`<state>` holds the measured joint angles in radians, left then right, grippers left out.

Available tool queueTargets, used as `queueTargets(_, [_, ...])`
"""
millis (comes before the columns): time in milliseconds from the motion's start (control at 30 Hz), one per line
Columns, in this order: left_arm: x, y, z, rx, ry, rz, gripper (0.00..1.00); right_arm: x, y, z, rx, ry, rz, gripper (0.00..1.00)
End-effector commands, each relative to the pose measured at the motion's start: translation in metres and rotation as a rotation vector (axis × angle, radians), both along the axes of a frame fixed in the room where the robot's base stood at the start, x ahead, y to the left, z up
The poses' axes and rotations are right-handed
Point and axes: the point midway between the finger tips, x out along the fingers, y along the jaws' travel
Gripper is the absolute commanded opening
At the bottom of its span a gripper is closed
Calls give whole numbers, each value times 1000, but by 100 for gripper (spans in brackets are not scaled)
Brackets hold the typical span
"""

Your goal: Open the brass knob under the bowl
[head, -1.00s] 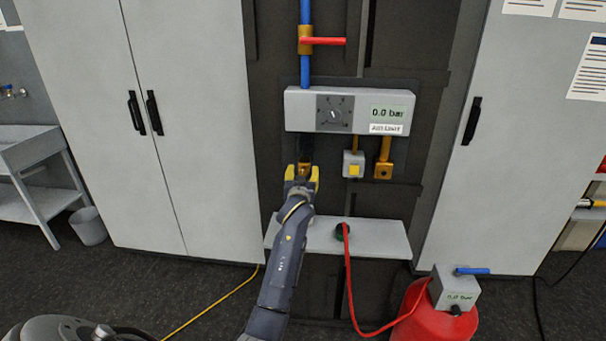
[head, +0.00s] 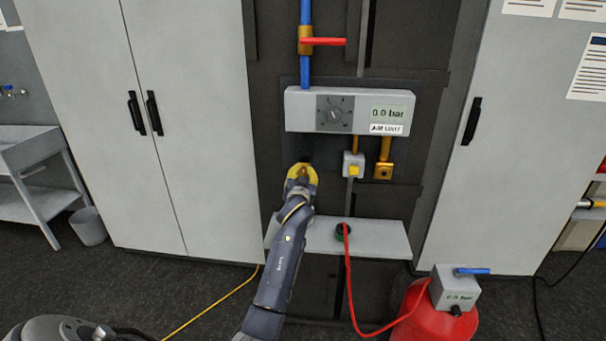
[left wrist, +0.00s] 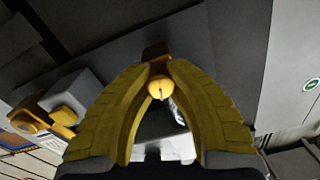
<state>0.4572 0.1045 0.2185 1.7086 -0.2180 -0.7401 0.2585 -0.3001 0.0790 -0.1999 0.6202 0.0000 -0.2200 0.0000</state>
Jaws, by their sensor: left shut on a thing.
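The brass knob (left wrist: 160,88) shows in the left wrist view as a small round piece with a dark slit, between the tips of my yellow fingers. My left gripper (head: 302,168) is shut on it, below the left part of the grey control box (head: 300,110). In the head view the fingers mostly hide the knob. The bowl is not clearly distinguishable in the dark area (head: 303,148) between the box and my gripper. My right gripper is not in view.
A small grey box with a yellow button (head: 354,170) and a brass fitting (head: 383,171) hang to the right. A grey shelf (head: 385,240) lies below, with a red hose (head: 347,262) running to a red tank (head: 425,317). Cabinets flank the panel.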

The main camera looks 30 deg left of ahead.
Motion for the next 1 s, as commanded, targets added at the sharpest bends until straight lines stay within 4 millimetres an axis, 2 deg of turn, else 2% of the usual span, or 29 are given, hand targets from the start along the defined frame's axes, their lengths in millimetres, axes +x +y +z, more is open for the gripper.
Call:
queueTargets(200, [0, 1, -3, 168, 88, 1, 0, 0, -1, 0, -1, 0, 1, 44])
queueTargets(567, [0, 0, -3, 198, 103, 1, 0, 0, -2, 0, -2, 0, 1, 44])
queueTargets(600, [0, 0, -3, 198, 103, 1, 19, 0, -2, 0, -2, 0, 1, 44])
queueTargets(867, [0, 0, -2, 197, 101, 0, 49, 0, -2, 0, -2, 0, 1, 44])
queueTargets(1000, [0, 0, -1, 197, 100, 1, 50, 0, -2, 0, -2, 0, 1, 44])
